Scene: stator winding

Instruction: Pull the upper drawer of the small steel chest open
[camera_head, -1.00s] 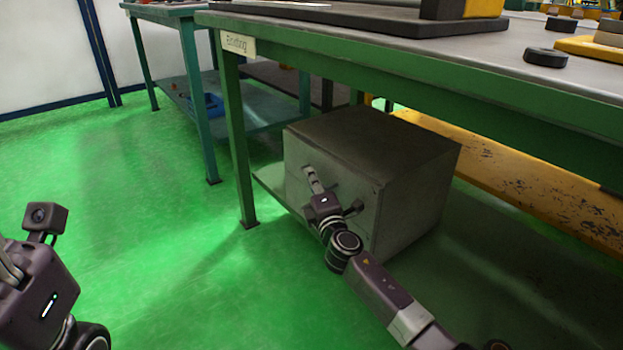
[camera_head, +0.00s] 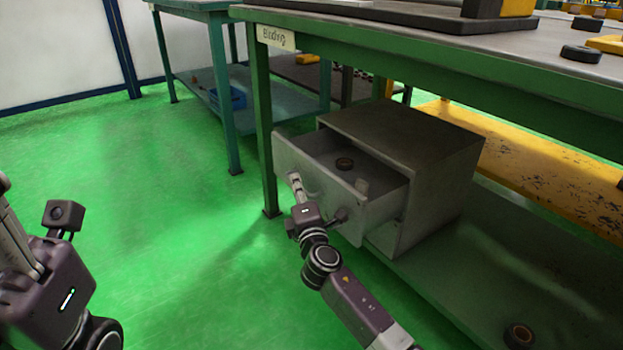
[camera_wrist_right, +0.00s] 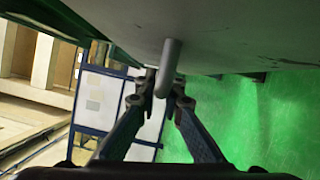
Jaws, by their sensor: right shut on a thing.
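The small steel chest (camera_head: 440,190) stands on the lower shelf of the green bench. Its upper drawer (camera_head: 378,213) is pulled well out, and I can see into it. My right gripper (camera_head: 296,186) is at the drawer's front. In the right wrist view its fingers (camera_wrist_right: 160,98) are shut on the drawer handle (camera_wrist_right: 169,65), a grey bar on the front panel. My left gripper is cut off at the left edge of the head view, where only parts of my left arm show.
The green bench (camera_head: 460,60) overhangs the chest, and its leg (camera_head: 262,130) stands close to the drawer's left. A dark ring (camera_head: 519,335) lies on the lower shelf at the right. The green floor (camera_head: 150,190) left of the drawer is clear.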

